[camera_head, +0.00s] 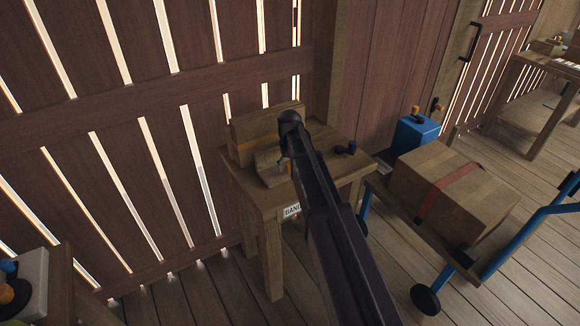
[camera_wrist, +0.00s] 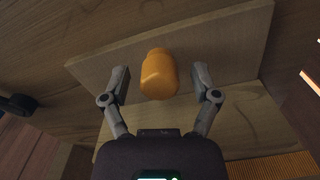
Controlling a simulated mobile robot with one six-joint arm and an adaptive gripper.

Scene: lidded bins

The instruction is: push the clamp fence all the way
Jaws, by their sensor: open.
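A small wooden workbench (camera_head: 233,188) carries what looks like the clamp fence (camera_head: 270,180), a low wooden block in front of a taller wooden block (camera_head: 262,128). In the wrist view a pale wooden board (camera_wrist: 232,55), probably the fence, has a rounded orange knob (camera_wrist: 159,73). My gripper (camera_wrist: 161,86) is open, with one finger on each side of the knob and a visible gap to both. In the head view my gripper (camera_head: 286,162) is over the bench at the fence, and my arm hides part of both.
A blue cart (camera_head: 462,258) with a strapped cardboard box (camera_head: 452,190) stands to the right, near a blue container (camera_head: 414,137). A slatted wall (camera_head: 130,150) is behind and left of the bench.

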